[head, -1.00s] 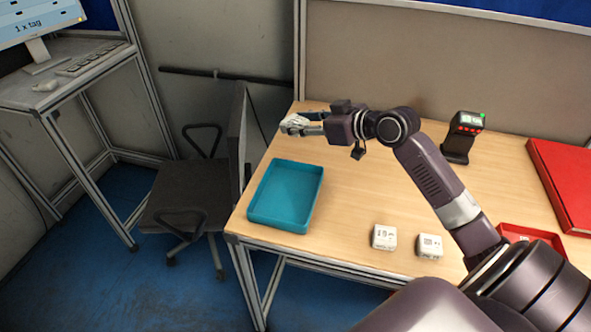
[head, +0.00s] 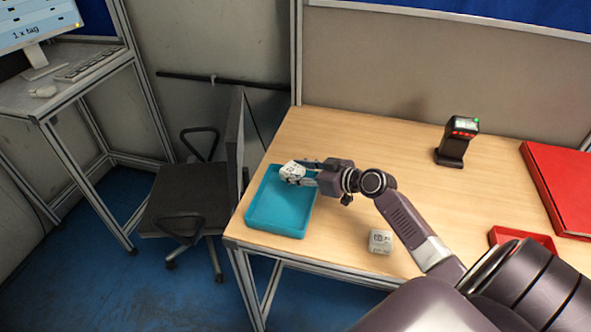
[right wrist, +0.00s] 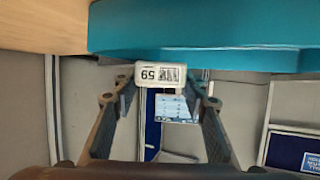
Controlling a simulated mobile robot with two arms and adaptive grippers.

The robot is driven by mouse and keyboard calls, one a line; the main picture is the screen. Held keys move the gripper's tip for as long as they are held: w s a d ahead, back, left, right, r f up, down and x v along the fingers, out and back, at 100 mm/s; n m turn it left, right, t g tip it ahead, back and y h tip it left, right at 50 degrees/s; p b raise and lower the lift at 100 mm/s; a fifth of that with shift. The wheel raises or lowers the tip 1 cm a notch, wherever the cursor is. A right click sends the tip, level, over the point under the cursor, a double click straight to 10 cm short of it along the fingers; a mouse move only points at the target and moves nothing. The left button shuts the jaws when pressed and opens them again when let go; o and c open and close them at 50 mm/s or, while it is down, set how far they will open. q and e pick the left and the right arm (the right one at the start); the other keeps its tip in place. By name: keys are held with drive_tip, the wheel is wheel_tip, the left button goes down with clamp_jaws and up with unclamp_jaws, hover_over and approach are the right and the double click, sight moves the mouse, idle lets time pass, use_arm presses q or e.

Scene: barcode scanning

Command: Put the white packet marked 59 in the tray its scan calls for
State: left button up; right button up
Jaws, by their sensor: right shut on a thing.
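The white packet marked 59 (head: 290,170) is held in my right gripper (head: 303,172). Its label with barcode and "59" faces the camera in the right wrist view (right wrist: 160,74), between the two fingers. My right gripper is shut on the packet and holds it over the far part of the teal tray (head: 278,218). The packet appears to be above the tray, not resting in it. The teal tray also shows as a band at the top of the right wrist view (right wrist: 200,35). My left gripper is not in view.
Another white packet (head: 380,241) sits on the table (head: 345,235), close to my right arm. A scanner (head: 455,145) stands behind the arm. A red tray (head: 520,236) and a red folder-like object (head: 560,185) are at the right. A chair (head: 190,195) stands left of the table.

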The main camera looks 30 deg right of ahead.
drive_tip(key=o, duration=1.3)
drive_tip(key=shift+b+v, duration=1.55)
drive_tip(key=shift+v, duration=4.5)
